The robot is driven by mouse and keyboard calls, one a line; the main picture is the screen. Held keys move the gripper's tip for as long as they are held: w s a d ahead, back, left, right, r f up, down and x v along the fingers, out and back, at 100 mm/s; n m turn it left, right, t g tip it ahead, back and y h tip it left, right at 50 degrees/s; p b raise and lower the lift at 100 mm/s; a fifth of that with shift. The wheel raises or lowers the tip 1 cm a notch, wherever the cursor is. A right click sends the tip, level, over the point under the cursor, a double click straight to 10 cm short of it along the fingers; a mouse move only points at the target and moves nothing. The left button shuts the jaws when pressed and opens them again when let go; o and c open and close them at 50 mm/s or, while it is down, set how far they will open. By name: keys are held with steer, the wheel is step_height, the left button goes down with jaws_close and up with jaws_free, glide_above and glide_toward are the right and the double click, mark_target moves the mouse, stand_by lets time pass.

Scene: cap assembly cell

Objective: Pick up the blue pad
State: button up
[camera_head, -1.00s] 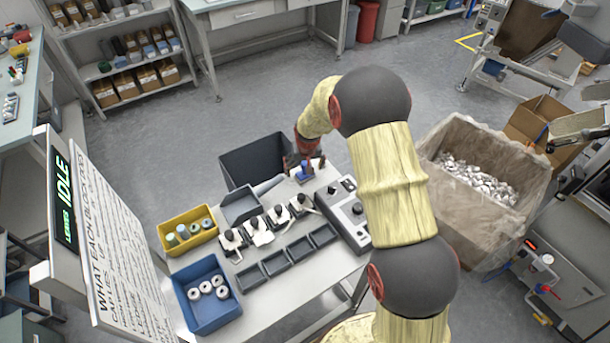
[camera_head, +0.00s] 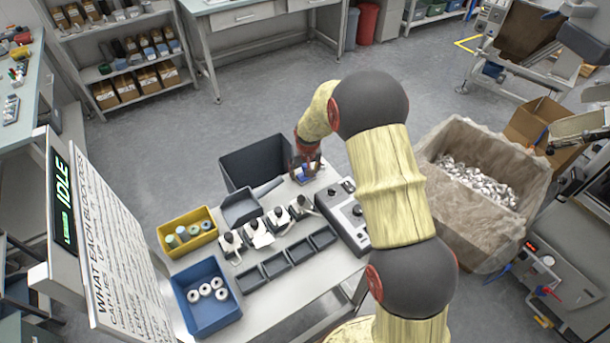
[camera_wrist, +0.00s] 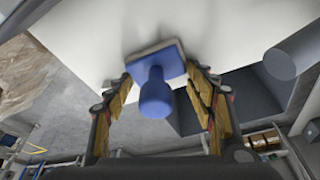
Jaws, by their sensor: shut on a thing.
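The blue pad (camera_wrist: 155,97) has a square base and a rounded knob handle. In the wrist view it sits between the two fingers of my gripper (camera_wrist: 160,80), which is shut on it. In the head view my gripper (camera_head: 305,165) is at the far end of the white table (camera_head: 305,283), with a bit of the blue pad (camera_head: 302,174) showing between the fingers. I cannot tell whether the pad's base touches the table or is just above it.
A dark open bin (camera_head: 255,160) stands just left of my gripper. A grey control box (camera_head: 343,215) is close on the right. Several small fixtures and dark trays (camera_head: 300,250) lie nearer. Yellow (camera_head: 187,232) and blue bins (camera_head: 207,296) hold parts at the left.

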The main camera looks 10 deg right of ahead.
steer(key=shift+c, duration=1.3)
steer(key=shift+r, duration=0.45)
step_height(320, 180, up, 2)
steer(key=shift+r+p, duration=0.15)
steer(key=shift+p, duration=0.5)
steer(key=s+a+r+p, duration=0.3)
steer(key=s+r, duration=0.7)
steer(key=s, duration=0.3)
steer(key=shift+s+a, duration=0.3)
steer(key=shift+f, duration=0.1)
